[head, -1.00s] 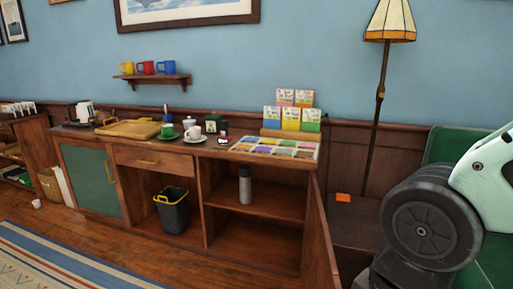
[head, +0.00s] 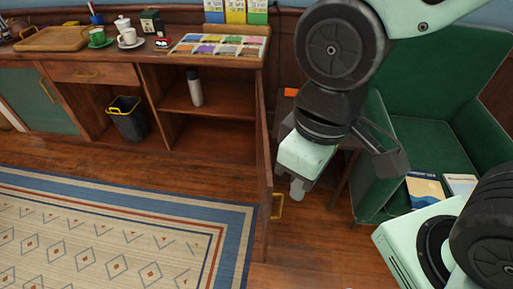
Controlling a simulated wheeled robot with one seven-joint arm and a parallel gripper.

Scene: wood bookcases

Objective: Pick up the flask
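The flask (head: 195,87) is a slim grey cylinder with a darker top. In the head view it stands upright on the upper shelf inside the open compartment of the wooden cabinet (head: 205,135), near that shelf's left side.
The open cabinet door (head: 265,175), with a yellow handle (head: 277,206), juts out between my arm and the shelves. A black bin (head: 128,120) stands in the left bay. A green armchair (head: 425,100) holds books (head: 425,188). The rug (head: 110,235) before the cabinet is clear.

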